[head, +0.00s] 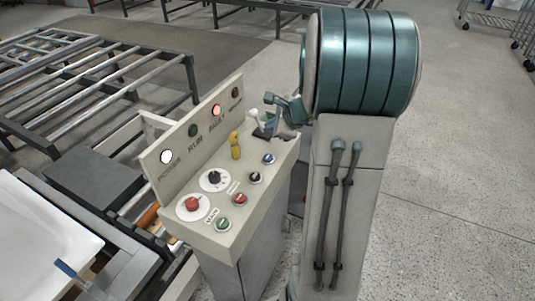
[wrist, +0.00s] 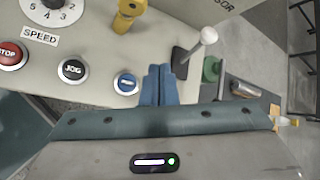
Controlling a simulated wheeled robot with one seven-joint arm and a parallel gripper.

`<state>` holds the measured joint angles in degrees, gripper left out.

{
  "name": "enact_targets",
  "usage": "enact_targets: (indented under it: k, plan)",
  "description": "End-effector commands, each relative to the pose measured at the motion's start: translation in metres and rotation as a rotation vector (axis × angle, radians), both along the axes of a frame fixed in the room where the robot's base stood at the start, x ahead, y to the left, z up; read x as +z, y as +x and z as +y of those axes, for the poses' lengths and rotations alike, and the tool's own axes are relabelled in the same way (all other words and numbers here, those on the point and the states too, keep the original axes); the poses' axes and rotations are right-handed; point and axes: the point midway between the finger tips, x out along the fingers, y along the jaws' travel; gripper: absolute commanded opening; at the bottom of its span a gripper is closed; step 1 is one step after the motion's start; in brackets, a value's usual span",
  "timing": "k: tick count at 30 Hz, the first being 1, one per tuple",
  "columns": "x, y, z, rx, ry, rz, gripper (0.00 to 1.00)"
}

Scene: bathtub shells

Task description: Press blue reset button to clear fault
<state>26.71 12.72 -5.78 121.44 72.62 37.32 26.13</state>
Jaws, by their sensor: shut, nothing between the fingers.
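The blue button (head: 268,158) sits on the sloped top of the beige control console, at the right end of the row of push buttons. In the wrist view the blue button (wrist: 125,83) is just left of my fingertips. My gripper (wrist: 159,70) has its two blue fingers shut together with nothing between them. The fingers look apart from the button, but their height above the panel is hard to tell. In the head view my gripper (head: 270,98) is over the console's far right end. The red fault lamp (head: 217,110) is lit.
A white-knobbed lever (wrist: 208,36) stands close right of my fingers. A yellow knob (head: 235,145) rises behind the buttons. The black JOG button (wrist: 73,70) is left of the blue one. The red stop button (head: 192,204) and green button (head: 223,223) are nearer the console's left end.

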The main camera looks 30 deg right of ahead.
Motion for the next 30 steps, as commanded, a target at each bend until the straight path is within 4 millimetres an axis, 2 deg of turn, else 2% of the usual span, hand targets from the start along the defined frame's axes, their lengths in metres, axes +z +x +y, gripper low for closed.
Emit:
enact_targets:
  k: [11,17,25,30]
  plan:
    - [-0.008,0.000,0.001,0.004,-0.002,0.000,0.00]
    - [-0.029,-0.001,0.001,0.006,-0.002,0.001,0.00]
    - [-0.069,-0.001,0.001,0.006,-0.002,0.001,0.00]
    - [-0.084,0.000,0.001,0.006,-0.002,-0.001,0.00]
